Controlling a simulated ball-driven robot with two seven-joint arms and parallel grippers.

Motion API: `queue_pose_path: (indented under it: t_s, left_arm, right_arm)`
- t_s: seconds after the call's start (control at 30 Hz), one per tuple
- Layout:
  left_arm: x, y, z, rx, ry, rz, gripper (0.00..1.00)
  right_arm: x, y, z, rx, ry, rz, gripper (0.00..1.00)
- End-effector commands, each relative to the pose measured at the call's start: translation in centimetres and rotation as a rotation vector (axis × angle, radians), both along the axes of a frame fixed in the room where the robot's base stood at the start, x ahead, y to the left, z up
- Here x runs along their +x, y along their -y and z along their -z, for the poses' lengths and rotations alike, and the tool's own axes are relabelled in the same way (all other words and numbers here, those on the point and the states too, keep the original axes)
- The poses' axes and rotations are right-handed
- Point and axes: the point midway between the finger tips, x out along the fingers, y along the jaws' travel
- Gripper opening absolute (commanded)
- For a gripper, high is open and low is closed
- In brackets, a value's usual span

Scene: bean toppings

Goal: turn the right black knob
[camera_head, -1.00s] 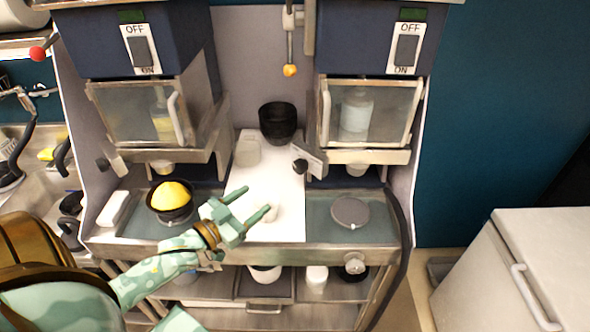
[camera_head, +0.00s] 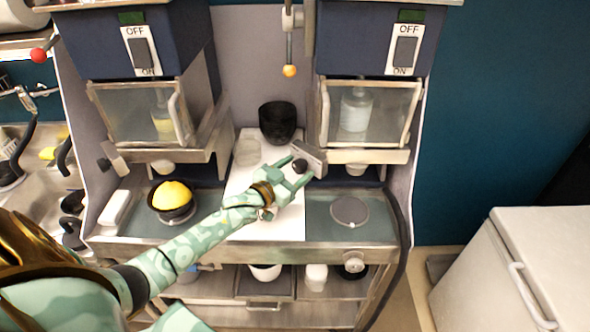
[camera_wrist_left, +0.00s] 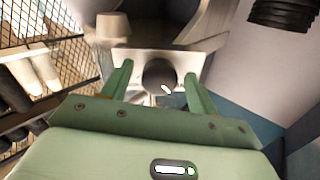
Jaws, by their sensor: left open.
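The right black knob (camera_head: 300,166) sticks out from the grey bracket on the left side of the right machine (camera_head: 375,45). My left gripper (camera_head: 301,170) is at the knob in the head view, its green fingers pointing up and to the right. In the left wrist view the knob (camera_wrist_left: 159,75) is dark and round and appears between the two open fingers (camera_wrist_left: 157,92). Whether the fingers touch it cannot be told. The left black knob (camera_head: 104,163) is on the left machine (camera_head: 135,45). My right gripper is not in view.
A black cup (camera_head: 278,122) stands behind the gripper, next to a clear container (camera_head: 247,151). A dark bowl with a yellow heap (camera_head: 172,197) sits at left. A grey round lid (camera_head: 350,211) lies at right. A white chest (camera_head: 545,250) stands far right.

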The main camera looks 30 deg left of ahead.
Motion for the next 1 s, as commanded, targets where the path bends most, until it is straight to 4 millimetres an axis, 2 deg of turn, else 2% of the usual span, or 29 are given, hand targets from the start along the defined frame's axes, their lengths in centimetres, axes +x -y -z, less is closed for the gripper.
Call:
queue_pose_path:
  t_s: [0.1,0.13,0.27,0.3,0.67,1.0]
  left_arm:
    - [-0.02,0.01,0.00,0.000,0.000,0.000,0.60]
    - [-0.02,0.01,0.00,0.000,0.000,0.000,0.57]
    - [-0.03,0.00,-0.01,0.000,0.000,0.000,0.21]
    - [-0.03,0.01,-0.01,0.000,0.000,0.000,0.15]
    - [-0.04,0.01,0.03,0.041,0.011,0.001,0.16]
    - [-0.04,-0.01,0.15,0.261,0.063,0.000,0.16]
  right_arm:
    - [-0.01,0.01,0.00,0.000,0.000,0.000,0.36]
    - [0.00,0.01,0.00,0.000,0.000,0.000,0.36]
    - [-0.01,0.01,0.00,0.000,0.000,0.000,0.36]
    - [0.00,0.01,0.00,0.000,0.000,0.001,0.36]
    - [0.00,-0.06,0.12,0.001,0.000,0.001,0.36]
    - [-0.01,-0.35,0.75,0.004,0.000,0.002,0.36]
